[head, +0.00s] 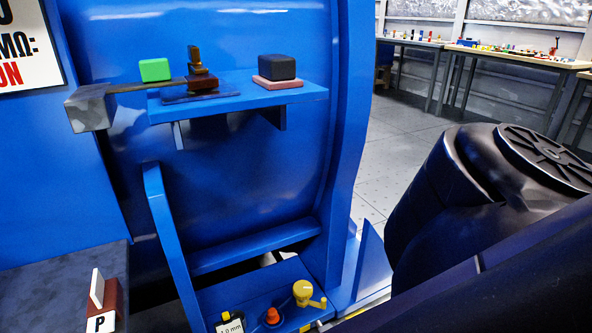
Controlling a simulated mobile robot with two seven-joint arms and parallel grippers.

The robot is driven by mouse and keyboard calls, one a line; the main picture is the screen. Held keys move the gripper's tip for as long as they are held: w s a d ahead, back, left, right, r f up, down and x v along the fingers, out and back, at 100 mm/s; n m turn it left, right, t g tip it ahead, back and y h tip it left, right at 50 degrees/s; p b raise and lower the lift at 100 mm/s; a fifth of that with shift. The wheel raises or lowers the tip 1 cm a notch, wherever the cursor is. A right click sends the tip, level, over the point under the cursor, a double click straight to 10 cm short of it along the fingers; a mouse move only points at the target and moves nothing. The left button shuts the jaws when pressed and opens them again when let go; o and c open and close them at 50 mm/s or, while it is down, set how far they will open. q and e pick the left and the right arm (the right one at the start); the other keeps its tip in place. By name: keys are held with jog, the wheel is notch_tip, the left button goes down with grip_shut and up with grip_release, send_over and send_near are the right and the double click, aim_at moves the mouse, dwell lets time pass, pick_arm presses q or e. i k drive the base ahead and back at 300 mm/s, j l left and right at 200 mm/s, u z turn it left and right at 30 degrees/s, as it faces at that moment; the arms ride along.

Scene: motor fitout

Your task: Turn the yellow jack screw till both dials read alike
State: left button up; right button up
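The yellow jack screw (303,291), with a round head and a small side handle, stands on a low blue ledge (262,284) at the bottom middle of the head view. A white readout card marked "1.0 mm" (231,326) is to its left, partly cut off by the bottom edge. I cannot make out two dials to compare. Neither of my grippers is in view, and nothing is seen touching the jack screw.
An orange knob (272,315) is beside the jack screw. A slanted blue rib (168,235) rises left of the ledge. Above, a blue shelf (285,97) holds a green block (155,69), a bronze piece (201,80) and a black block (277,67).

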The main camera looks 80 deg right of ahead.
aim_at(302, 290)
jog(key=z, duration=1.55)
